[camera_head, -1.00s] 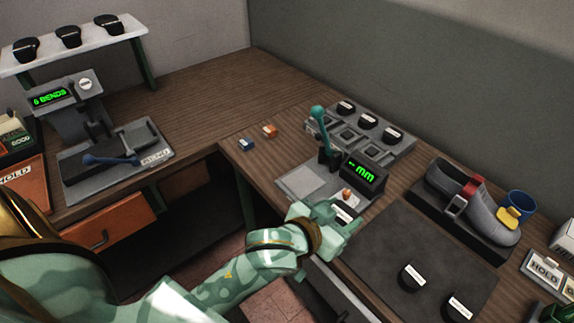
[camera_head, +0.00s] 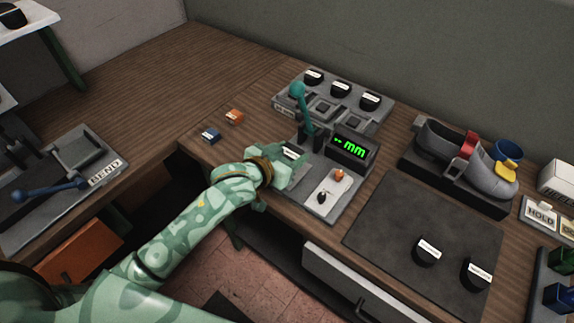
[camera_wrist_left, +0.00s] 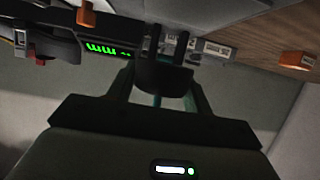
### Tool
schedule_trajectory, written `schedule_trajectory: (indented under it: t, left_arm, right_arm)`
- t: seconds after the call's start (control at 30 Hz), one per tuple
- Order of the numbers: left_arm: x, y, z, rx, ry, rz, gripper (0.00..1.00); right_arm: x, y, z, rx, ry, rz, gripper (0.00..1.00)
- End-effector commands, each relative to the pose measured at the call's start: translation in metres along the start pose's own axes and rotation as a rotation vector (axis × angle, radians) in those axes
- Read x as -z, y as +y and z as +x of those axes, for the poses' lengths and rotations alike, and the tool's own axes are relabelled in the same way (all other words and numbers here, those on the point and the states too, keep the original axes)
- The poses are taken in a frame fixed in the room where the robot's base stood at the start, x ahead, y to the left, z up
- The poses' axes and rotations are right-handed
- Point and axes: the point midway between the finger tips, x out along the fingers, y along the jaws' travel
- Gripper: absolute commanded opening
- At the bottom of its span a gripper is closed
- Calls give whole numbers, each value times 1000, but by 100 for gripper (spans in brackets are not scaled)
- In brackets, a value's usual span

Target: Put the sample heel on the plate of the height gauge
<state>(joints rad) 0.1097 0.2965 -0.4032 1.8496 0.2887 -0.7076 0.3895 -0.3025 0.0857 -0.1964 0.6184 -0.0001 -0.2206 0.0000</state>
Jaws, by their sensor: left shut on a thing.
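The height gauge (camera_head: 318,205) is a grey base with a teal lever (camera_head: 298,92) and a green-lit display (camera_head: 352,149) reading "-- mm". The display also shows in the left wrist view (camera_wrist_left: 101,48), upside down. My left gripper (camera_head: 287,160) is shut on a dark heel with a white label (camera_head: 291,153), over the gauge's plate side, beside the lever post. In the left wrist view the heel (camera_wrist_left: 164,74) sits between the two fingers. The hand hides most of the plate, and I cannot tell whether the heel touches it. My right gripper is not in view.
A grey rack (camera_head: 325,108) with several black heels stands behind the gauge. A dark mat (camera_head: 400,215) with two heels lies right, below a shoe on a stand (camera_head: 485,175). The bending press (camera_head: 75,175) is far left.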

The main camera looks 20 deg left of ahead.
Motion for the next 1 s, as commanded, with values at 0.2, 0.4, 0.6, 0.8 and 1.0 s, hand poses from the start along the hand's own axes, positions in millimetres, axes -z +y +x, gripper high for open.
schedule_trajectory:
  t: [0.2,0.4,0.6,0.8,1.0]
  left_arm:
    - [-13,-11,15,-1,1,0,27]
    - [-38,-16,30,-2,-2,-1,27]
    - [-46,-16,33,-2,2,1,27]
    - [-48,-16,33,-2,1,1,27]
    - [-48,-16,34,-2,1,1,73]
  right_arm:
    - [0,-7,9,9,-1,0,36]
    - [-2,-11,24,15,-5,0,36]
    - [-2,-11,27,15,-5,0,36]
    - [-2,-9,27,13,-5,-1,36]
    - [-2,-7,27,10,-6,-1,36]
